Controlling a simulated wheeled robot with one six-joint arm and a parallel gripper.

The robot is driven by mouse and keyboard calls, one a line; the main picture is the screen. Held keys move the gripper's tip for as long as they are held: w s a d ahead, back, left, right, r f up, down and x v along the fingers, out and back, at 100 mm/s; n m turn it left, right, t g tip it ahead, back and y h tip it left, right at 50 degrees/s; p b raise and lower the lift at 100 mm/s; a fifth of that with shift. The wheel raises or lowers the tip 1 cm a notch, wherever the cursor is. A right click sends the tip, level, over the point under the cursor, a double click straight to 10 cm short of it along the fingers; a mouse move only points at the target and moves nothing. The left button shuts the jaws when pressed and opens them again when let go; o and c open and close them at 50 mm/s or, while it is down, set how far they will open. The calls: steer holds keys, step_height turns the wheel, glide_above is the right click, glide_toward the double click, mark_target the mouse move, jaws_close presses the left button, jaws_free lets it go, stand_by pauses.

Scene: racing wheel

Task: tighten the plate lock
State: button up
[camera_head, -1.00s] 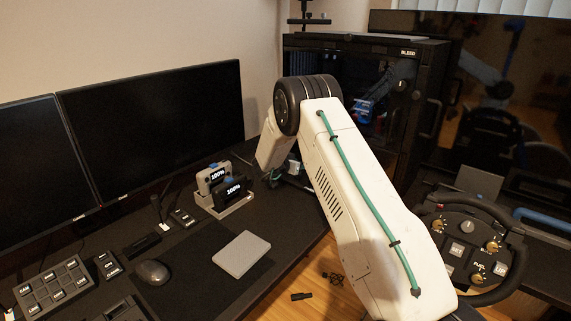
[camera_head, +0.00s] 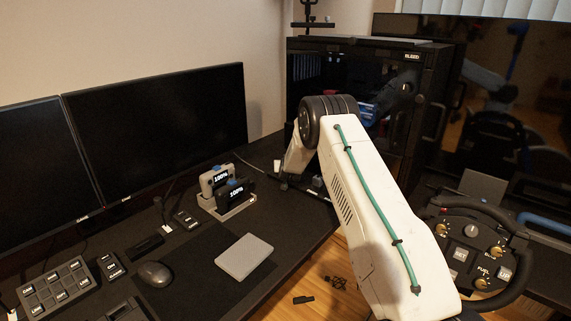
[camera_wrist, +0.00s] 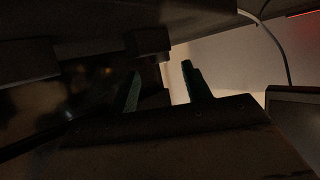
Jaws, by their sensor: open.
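In the wrist view my gripper (camera_wrist: 162,68) has two green fingers standing apart, with nothing clearly held between them. Just beyond the fingertips a small dark block (camera_wrist: 150,42) hangs below a dark overhead surface. I cannot tell whether this block is the plate lock, as the view is very dark. No plate lock can be made out in the head view. There my white arm reaches over the desk's right end toward the black PC case, and its elbow and forearm hide most of the gripper.
The black PC case (camera_head: 420,110) stands close behind my arm. Two monitors (camera_head: 160,125) line the desk's left side. A charging stand (camera_head: 236,207), grey pad (camera_head: 245,256) and mouse (camera_head: 154,273) lie on the desk. A racing wheel (camera_head: 475,250) is at right.

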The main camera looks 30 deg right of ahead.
steer(key=shift+x, duration=2)
steer(key=shift+r, duration=0.1)
steer(key=c, duration=1)
steer(key=shift+w+a+m+g+h, duration=0.1)
steer(key=shift+m+g+h, duration=0.4)
steer(key=shift+m+h, duration=0.3)
steer(key=o, duration=1)
steer(key=v, duration=0.7)
steer(key=shift+s+a, duration=0.25)
steer(key=shift+s, duration=0.05)
